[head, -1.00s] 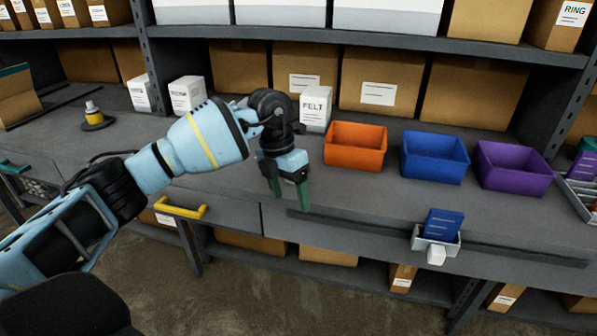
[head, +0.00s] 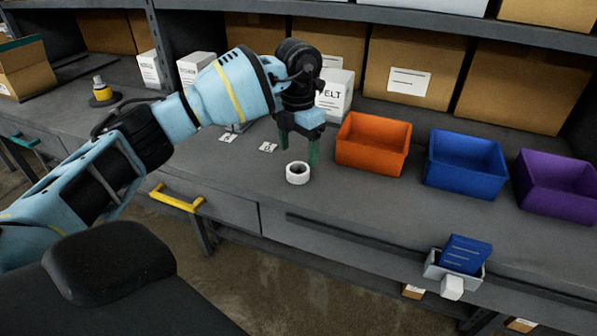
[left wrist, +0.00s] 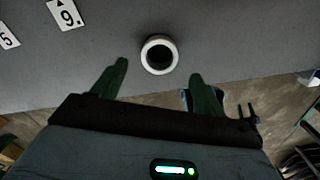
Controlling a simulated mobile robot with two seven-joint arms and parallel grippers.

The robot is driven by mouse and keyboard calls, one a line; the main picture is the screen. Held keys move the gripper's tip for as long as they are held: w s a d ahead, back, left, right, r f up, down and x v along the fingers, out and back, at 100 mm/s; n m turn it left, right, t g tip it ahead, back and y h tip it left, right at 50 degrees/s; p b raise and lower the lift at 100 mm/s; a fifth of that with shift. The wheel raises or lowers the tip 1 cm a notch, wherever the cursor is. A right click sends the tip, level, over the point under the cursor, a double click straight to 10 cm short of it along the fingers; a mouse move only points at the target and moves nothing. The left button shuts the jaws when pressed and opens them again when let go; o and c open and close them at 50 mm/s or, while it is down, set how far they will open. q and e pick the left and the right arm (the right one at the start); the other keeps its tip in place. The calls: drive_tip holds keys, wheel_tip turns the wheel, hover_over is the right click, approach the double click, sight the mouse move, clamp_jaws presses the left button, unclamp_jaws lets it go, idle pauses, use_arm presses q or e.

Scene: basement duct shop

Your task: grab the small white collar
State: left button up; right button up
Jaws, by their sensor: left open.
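The small white collar (head: 298,173) is a short white ring standing on the grey bench top, left of the orange bin. In the left wrist view the collar (left wrist: 159,54) shows its dark round opening, just beyond the fingertips and roughly between their lines. My left gripper (head: 298,155) is open and empty, with green fingers pointing down above and behind the collar in the head view. In the left wrist view its two fingers (left wrist: 160,70) are spread apart, and I see no contact with the collar. My right gripper is not in view.
Orange (head: 372,158), blue (head: 463,178) and purple (head: 556,193) bins stand to the right. Small number cards (head: 268,147) lie left of the gripper. A white FELT box (head: 335,104) stands behind. A holder with a blue packet (head: 464,254) hangs at the front edge.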

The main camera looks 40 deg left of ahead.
sight(298, 166)
use_arm(q)
drive_tip(key=shift+f, duration=0.6)
drive_tip(key=shift+w+f, duration=0.15)
drive_tip(key=shift+f, duration=2.15)
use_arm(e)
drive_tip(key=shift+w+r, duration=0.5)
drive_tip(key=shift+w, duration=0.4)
use_arm(q)
drive_tip(key=shift+c, duration=0.3)
drive_tip(key=c, duration=1)
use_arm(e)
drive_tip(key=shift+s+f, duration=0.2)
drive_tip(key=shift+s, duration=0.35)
